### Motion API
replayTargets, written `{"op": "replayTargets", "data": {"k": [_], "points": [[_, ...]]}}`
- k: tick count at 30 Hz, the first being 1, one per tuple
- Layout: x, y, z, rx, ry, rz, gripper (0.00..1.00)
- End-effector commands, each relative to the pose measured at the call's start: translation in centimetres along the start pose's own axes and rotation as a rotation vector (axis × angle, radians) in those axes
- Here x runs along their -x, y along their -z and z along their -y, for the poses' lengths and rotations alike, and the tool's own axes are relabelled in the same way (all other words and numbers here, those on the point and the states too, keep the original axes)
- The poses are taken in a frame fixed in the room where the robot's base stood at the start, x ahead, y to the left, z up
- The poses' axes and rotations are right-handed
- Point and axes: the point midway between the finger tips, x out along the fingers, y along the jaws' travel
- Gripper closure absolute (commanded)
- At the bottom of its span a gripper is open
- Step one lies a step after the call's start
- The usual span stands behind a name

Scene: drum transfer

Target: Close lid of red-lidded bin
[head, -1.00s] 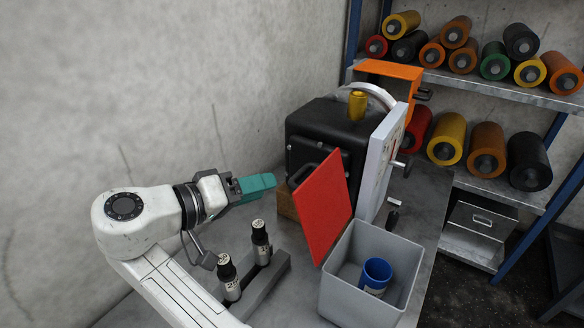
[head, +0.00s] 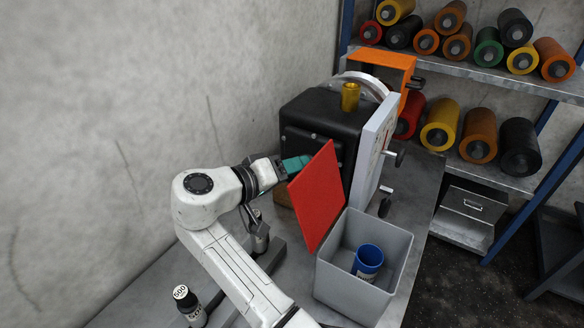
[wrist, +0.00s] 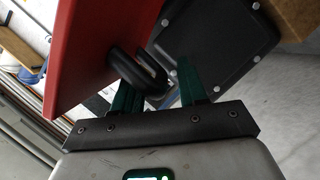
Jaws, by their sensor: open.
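The grey bin (head: 340,288) stands on the bench with its red lid (head: 318,198) raised, tilted up on the bin's left side. A blue cup (head: 368,262) sits inside the bin. My gripper (head: 296,165) is behind the lid's left edge, its teal fingers partly hidden by the lid. In the wrist view the red lid (wrist: 100,40) fills the upper left, and its black loop handle (wrist: 140,72) lies between or just beyond the open fingers of my gripper (wrist: 155,88). I cannot tell whether the fingers touch the handle.
A black machine (head: 318,118) with a light grey panel (head: 374,150) stands right behind the lid. Black bottles (head: 190,302) stand in a holder at the front left, near my arm. Shelves with coloured rollers (head: 440,125) are at the right.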

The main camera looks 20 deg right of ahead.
Motion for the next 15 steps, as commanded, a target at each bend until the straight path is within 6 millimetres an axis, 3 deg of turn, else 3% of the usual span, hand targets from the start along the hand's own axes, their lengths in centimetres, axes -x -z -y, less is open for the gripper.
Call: {"op": "replayTargets", "data": {"k": [2,13,15], "points": [[0.02,0.00,0.00,0.000,0.000,0.000,0.63],[0.05,0.01,-0.01,0.000,0.000,0.000,0.98],[0.05,0.01,-0.01,0.000,0.000,0.000,1.00]]}}
